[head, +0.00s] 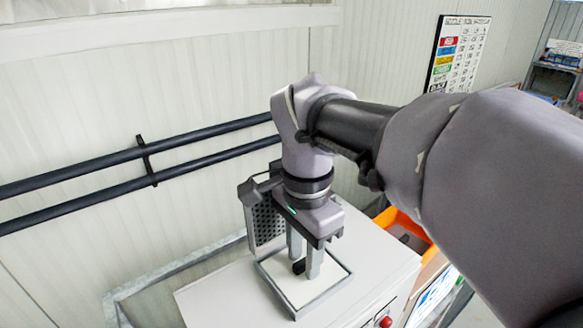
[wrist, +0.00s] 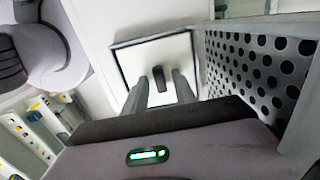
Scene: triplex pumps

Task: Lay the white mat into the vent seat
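The white mat (wrist: 134,60) lies flat inside the dark-rimmed square vent seat (wrist: 113,62), with a small black grip (wrist: 159,78) standing on it. In the head view the mat (head: 316,285) fills the seat (head: 292,311) on top of a white cabinet. Whether it sits fully down at every edge I cannot tell. My gripper (head: 306,270) points down over the mat. In the wrist view my gripper (wrist: 159,84) is open, its fingers on either side of the black grip with gaps showing. The lower finger tips look close to the mat.
A perforated metal panel (wrist: 255,66) stands upright beside the seat, close to my gripper; it also shows in the head view (head: 266,222). The cabinet top (head: 226,297) is clear left of the seat. An orange bin (head: 408,232) is to the right. Dark pipes (head: 110,160) run along the wall.

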